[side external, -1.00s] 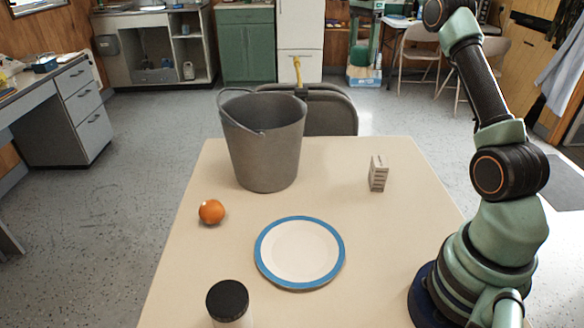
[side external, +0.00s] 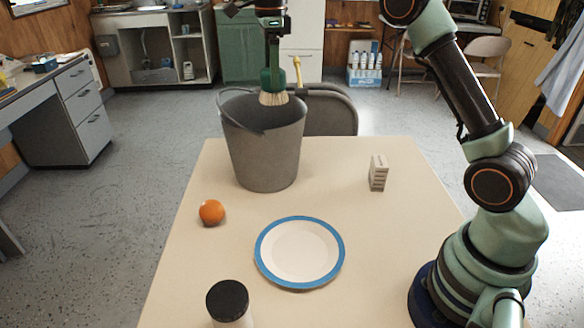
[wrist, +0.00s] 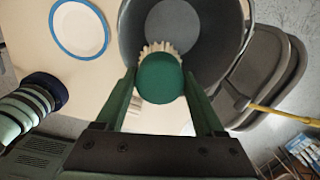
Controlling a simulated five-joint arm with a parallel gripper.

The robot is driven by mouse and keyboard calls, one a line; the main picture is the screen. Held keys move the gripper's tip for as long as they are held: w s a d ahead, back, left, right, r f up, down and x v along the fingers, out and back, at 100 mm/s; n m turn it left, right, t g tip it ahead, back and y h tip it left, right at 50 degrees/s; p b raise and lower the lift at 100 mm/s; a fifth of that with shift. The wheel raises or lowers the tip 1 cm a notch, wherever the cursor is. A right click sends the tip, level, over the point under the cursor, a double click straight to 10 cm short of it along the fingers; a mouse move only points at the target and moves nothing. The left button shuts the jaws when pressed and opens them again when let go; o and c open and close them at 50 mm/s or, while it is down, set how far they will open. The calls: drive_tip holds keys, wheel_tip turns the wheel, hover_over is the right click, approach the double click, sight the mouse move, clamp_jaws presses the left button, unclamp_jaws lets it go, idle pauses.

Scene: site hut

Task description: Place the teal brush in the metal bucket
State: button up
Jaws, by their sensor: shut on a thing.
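The teal brush (side external: 272,84) hangs bristles down over the open mouth of the grey metal bucket (side external: 265,150), which stands upright at the back of the table. My gripper (side external: 271,66) is shut on the brush's upper part. In the wrist view, the brush's round teal end (wrist: 160,80) shows between my fingers, with pale bristles beyond it. The bucket (wrist: 195,30) lies beyond and partly below the brush.
A blue-rimmed white plate (side external: 300,250) lies mid-table. An orange ball-like fruit (side external: 211,212) is left of it, a black-lidded jar (side external: 228,300) in front, and a small white box (side external: 378,173) at the right. A folding chair (side external: 332,110) stands behind the bucket.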

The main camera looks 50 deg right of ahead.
wheel_tip(320, 180, down, 23)
drive_tip(key=shift+r, duration=0.1)
idle(0.7)
drive_tip(key=shift+f, duration=0.25)
drive_tip(key=o, duration=1.1)
drive_tip(key=shift+r, duration=0.1)
wheel_tip(320, 180, up, 12)
drive_tip(key=shift+r, duration=0.1)
